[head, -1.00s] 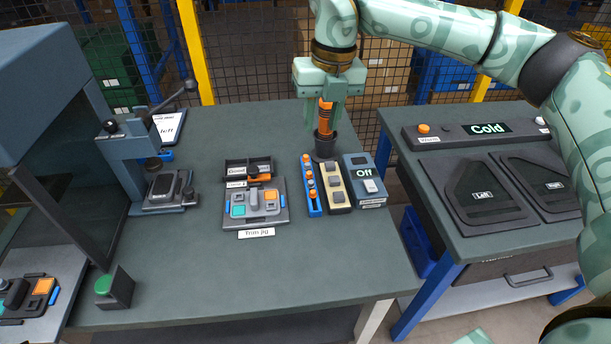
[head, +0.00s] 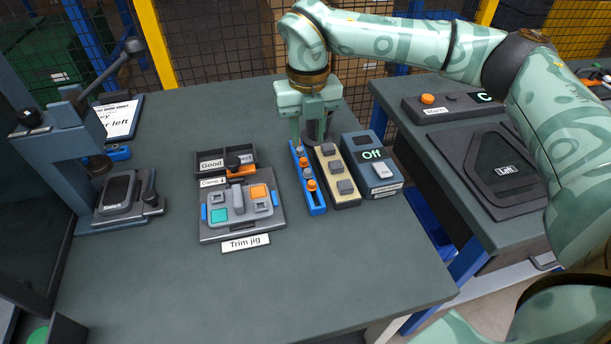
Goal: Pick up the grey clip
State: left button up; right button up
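A blue rail (head: 317,205) holds a row of small clips, grey and orange. A grey clip (head: 307,173) sits between orange ones, and another grey clip (head: 299,150) is at the far end. My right gripper (head: 310,132) points down over the far end of the rail, close to that far clip. Its fingers are apart, with no clip seen between them. Whether a fingertip touches the far clip cannot be told. My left gripper is not in view.
A beige rail (head: 350,203) with dark grey blocks and a box reading Off (head: 386,187) stand right of the blue rail. The trim jig (head: 271,228) lies left; the bench front is clear.

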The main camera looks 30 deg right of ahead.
send_over(308, 171)
notch_tip(308, 171, down, 4)
jog(key=shift+w+f+b, duration=0.15)
jog(key=shift+b, duration=0.3)
notch_tip(308, 171, down, 6)
jog(key=shift+w+r+b, duration=0.1)
jog(key=shift+r+b, duration=0.15)
jog(key=shift+b, duration=0.9)
jog(key=shift+r, duration=0.15)
grip_shut()
